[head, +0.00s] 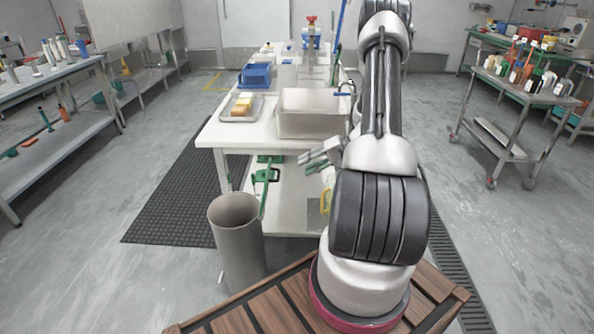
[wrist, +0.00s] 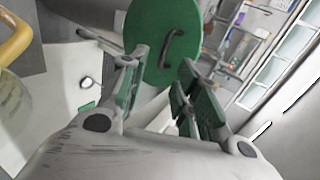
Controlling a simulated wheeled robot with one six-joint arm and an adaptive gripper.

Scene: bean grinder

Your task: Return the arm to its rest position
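My arm rises from a wooden-slatted base on the right side of the head view and bends high. My gripper (head: 318,157) shows small beside the arm, in front of the white table's near side. In the wrist view my gripper (wrist: 157,98) has two fingers with green pads standing apart, with nothing seen between them. A green disc with a dark handle (wrist: 165,42) shows beyond the fingertips; I cannot tell how far away it is.
The white table (head: 225,133) holds a metal basin (head: 305,113), a tray (head: 232,107) and a blue crate (head: 256,76). A grey bin (head: 238,242) stands in front. A cart (head: 518,98) with bottles is at right. Open floor lies at both sides.

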